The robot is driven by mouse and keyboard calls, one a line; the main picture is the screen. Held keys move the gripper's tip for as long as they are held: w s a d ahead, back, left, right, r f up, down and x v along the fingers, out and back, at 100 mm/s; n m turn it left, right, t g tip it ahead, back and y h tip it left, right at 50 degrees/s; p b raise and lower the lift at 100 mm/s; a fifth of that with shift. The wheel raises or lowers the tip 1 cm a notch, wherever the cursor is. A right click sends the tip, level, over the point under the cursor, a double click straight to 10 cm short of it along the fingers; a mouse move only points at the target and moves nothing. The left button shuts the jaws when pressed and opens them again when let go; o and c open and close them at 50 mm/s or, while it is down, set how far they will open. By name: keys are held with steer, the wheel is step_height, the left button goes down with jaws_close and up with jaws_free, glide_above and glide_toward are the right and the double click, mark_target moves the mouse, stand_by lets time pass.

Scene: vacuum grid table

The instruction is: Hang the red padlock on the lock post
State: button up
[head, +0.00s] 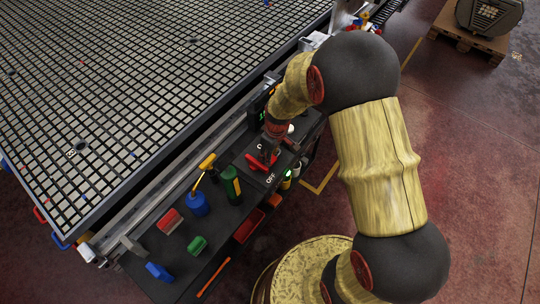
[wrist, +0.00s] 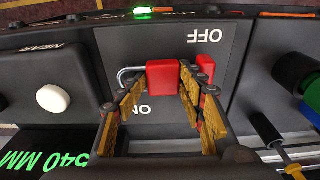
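The red padlock (wrist: 163,76) is between my gripper's fingertips in the wrist view, with its grey shackle pointing left past the left finger. My gripper (wrist: 163,88) appears shut on the padlock body, with yellow pads close against both sides. In the head view my gripper (head: 268,150) reaches down over the dark panel marked OFF. A red part (wrist: 206,70) on the panel, partly behind the right finger, stands just right of the padlock. I cannot tell whether it is the lock post; no other post is clear.
A white knob (wrist: 53,98) and a green 540 MM display (wrist: 45,150) are to the left. A screwdriver (wrist: 268,132) and a blue item (wrist: 311,108) are to the right. The grid table (head: 150,90) lies beyond the shelf.

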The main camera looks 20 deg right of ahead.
step_height(320, 180, up, 12)
steer(key=s, duration=0.1)
steer(key=shift+d, duration=0.4)
steer(key=shift+s+f, duration=0.1)
steer(key=s+d+r+m+t, duration=0.1)
steer(key=s+r+m+t, duration=0.3)
steer(key=s+r, duration=1.7)
steer(key=r+m, duration=0.1)
steer(key=m, duration=0.2)
steer(key=shift+r+h, duration=0.25)
steer(key=shift+h, duration=0.15)
